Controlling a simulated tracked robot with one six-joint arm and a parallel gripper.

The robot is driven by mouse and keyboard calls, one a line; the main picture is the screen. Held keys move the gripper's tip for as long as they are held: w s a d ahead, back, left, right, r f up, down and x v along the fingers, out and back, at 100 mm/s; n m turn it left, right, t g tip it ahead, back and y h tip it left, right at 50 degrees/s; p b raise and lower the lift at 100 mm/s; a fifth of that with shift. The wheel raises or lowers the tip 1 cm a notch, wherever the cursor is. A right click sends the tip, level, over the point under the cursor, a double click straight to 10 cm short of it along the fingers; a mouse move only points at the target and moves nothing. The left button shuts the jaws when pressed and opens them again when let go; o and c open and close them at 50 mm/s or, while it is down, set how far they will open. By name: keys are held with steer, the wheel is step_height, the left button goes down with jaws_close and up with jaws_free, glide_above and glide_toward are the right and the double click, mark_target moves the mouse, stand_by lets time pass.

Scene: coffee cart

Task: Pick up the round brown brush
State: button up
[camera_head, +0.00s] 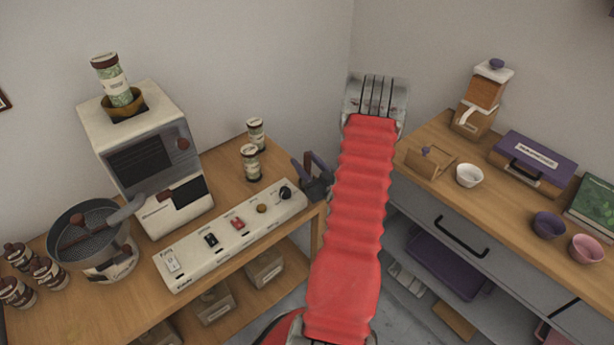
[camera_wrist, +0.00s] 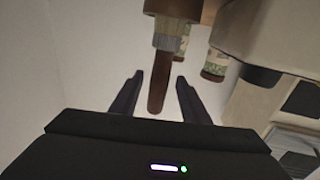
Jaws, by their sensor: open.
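The brown brush (camera_wrist: 157,98) shows in the wrist view, its slim handle reaching down the picture into the gap between my finger tips. A pale grey band sits above the handle, with a wider brown part at the picture's top edge, partly cut off. My gripper (camera_wrist: 160,78) is open, one dark finger on each side of the handle, and no contact shows. In the head view my gripper (camera_head: 307,164) is at the right end of the left counter, partly behind my red arm. I cannot make out the brush there.
Two green-labelled jars (camera_head: 251,163) stand left of my gripper. The switch panel (camera_head: 225,238) runs along the left counter's front, its black knob close by. The coffee machine (camera_head: 150,150) stands farther left. The right counter (camera_head: 432,133) carries a grinder (camera_head: 483,98) and bowls.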

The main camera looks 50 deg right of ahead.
steer(key=x, duration=0.3)
steer(key=shift+w+d, duration=0.15)
steer(key=shift+c, duration=0.7)
jaws_close()
